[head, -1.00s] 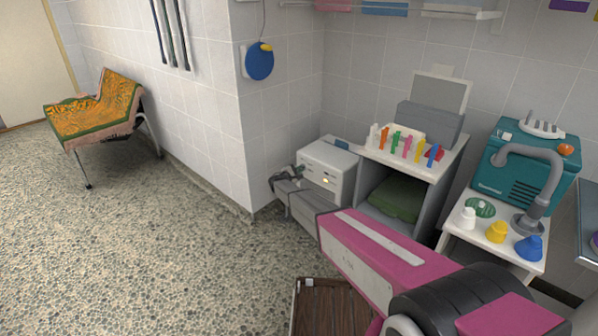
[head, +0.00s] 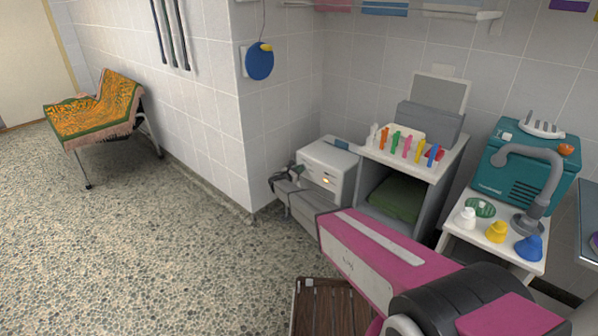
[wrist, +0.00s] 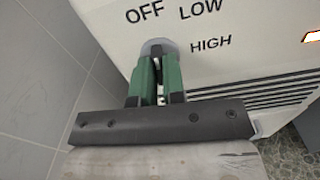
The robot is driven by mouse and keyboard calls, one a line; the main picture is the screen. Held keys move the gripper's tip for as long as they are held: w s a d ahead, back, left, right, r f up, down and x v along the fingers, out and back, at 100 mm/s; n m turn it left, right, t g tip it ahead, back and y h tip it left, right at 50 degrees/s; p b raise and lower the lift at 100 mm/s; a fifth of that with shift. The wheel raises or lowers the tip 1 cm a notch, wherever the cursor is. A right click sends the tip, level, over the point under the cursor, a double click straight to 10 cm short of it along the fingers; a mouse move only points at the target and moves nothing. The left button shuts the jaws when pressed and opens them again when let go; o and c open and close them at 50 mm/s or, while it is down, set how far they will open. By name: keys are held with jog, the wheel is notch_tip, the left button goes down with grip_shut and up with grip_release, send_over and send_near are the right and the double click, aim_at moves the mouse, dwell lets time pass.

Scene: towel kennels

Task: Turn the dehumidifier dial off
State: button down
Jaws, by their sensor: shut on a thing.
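The dehumidifier is a white box (head: 330,168) in the corner in the head view. Its white front panel (wrist: 240,60) fills the upper part of the wrist view, with the printed words OFF, LOW and HIGH. The round grey dial (wrist: 155,43) is below OFF and left of HIGH. My gripper (wrist: 158,60) has its green fingers shut on the dial, covering most of it. The dial's pointer is hidden, so its setting cannot be read. An orange light (wrist: 312,37) shows on the panel at the right.
A shelf unit (head: 440,150) with coloured pegs on top and a folded green towel inside stands right of the dehumidifier. A teal machine (head: 525,175) is farther right. A brown slatted item (head: 330,308) lies low in front. The left floor is open.

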jog(key=shift+n, duration=0.7)
jog(key=c, duration=1.2)
grip_release()
jog(key=shift+s+a, duration=0.1)
jog(key=v, duration=1)
jog(key=shift+s+a, duration=0.2)
jog(key=shift+s, duration=0.05)
